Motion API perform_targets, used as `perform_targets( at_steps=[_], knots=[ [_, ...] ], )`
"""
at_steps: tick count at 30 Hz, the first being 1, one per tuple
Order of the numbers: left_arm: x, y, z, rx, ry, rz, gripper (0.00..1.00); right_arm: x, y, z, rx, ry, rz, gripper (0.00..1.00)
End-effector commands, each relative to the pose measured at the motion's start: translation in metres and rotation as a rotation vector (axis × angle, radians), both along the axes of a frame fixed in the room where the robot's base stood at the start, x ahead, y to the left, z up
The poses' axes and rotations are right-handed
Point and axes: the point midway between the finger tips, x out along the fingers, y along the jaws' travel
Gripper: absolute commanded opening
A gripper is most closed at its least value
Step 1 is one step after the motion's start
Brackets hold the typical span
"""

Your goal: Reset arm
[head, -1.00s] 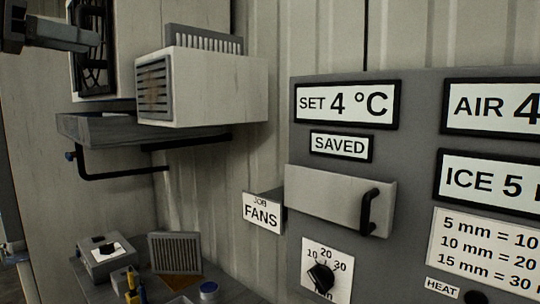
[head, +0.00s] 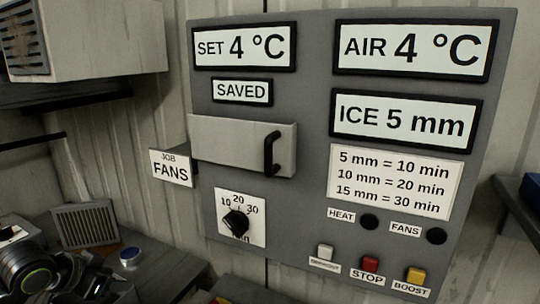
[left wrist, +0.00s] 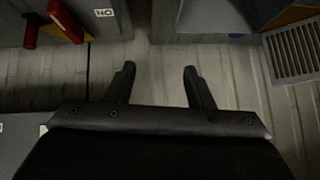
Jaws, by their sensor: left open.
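My left arm (head: 35,272) shows at the lower left of the head view, dark and folded, in front of the bench. Its fingertips are not clear there. In the left wrist view my left gripper (left wrist: 158,78) has two dark fingers spread apart with nothing between them, over ribbed panelling. My right gripper is in neither view.
A grey control panel (head: 310,200) fills the middle of the head view, with a handled drawer (head: 225,142), a dial (head: 236,220) and buttons. A FANS card (head: 171,167) juts out left. A vented box (head: 90,45) is upper left. A bench (head: 160,262) carries a grille (head: 86,224).

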Motion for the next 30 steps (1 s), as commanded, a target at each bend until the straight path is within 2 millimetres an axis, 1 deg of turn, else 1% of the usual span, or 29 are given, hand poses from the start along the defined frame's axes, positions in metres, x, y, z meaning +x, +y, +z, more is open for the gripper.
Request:
perform_targets(
  at_steps=[1, 2, 3, 5, 6, 8, 9, 11, 12, 15, 18, 22, 26, 30],
  knots=[
    [-0.016, -0.009, -0.034, -0.004, 0.036, 0.007, 0.48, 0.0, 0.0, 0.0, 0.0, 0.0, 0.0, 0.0],
    [-0.024, -0.013, -0.05, -0.001, 0.051, 0.015, 0.48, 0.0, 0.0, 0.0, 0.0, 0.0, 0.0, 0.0],
    [-0.036, -0.017, -0.07, 0.001, 0.07, 0.028, 0.48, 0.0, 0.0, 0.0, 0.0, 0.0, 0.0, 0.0],
    [-0.056, -0.024, -0.098, 0.003, 0.098, 0.051, 0.48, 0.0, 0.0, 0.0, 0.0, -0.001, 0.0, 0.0],
    [-0.07, -0.029, -0.115, 0.006, 0.117, 0.069, 0.48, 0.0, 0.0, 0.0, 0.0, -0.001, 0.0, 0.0],
    [-0.093, -0.035, -0.138, 0.009, 0.145, 0.1, 0.48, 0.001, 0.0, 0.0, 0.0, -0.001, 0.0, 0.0],
    [-0.109, -0.039, -0.152, 0.011, 0.164, 0.124, 0.48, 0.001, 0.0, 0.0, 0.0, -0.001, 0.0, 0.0],
    [-0.134, -0.045, -0.17, 0.012, 0.194, 0.165, 0.48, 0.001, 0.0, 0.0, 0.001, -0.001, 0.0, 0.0],
    [-0.15, -0.048, -0.18, 0.015, 0.213, 0.196, 0.48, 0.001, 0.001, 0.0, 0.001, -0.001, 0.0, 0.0],
    [-0.189, -0.053, -0.198, 0.025, 0.26, 0.271, 0.48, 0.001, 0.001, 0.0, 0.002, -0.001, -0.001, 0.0],
    [-0.222, -0.056, -0.21, 0.037, 0.303, 0.342, 0.48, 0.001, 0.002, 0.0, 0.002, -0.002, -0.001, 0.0],
    [-0.259, -0.059, -0.217, 0.054, 0.353, 0.429, 0.48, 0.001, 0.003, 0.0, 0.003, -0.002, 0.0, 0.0],
    [-0.294, -0.06, -0.221, 0.074, 0.404, 0.514, 0.48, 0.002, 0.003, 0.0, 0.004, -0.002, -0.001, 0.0],
    [-0.284, -0.055, -0.251, 0.08, 0.418, 0.512, 0.48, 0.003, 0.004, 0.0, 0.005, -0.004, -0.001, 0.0]
  ],
)
